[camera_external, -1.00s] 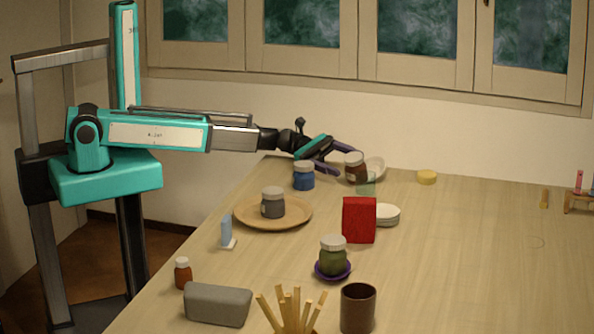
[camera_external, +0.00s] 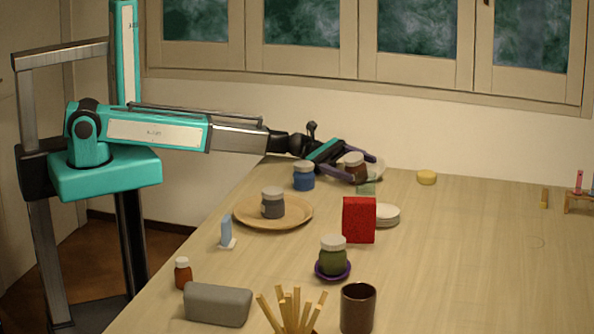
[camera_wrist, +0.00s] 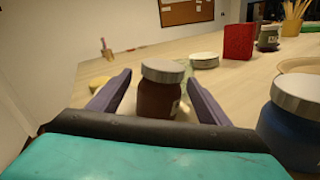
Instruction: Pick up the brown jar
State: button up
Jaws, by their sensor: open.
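The brown jar (camera_external: 355,167) has a pale lid and stands upright at the far end of the table. In the wrist view the brown jar (camera_wrist: 159,95) stands between the two purple fingers of my gripper (camera_wrist: 158,92). My gripper (camera_external: 358,163) is open around the jar, with a finger on either side. In the wrist view I see gaps between the fingers and the jar. In the external view my near finger hides part of the jar.
A blue jar (camera_external: 303,176) stands close by my gripper; the blue jar (camera_wrist: 292,122) is at right in the wrist view. A pale bowl (camera_external: 376,166) is behind the brown jar.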

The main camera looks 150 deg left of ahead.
dwell(0.4)
jog(key=c, duration=1.5)
jog(key=shift+o, duration=0.2)
jog(key=shift+r, duration=0.1)
jog(key=shift+r+b, duration=1.1)
jog(key=shift+r, duration=3.85)
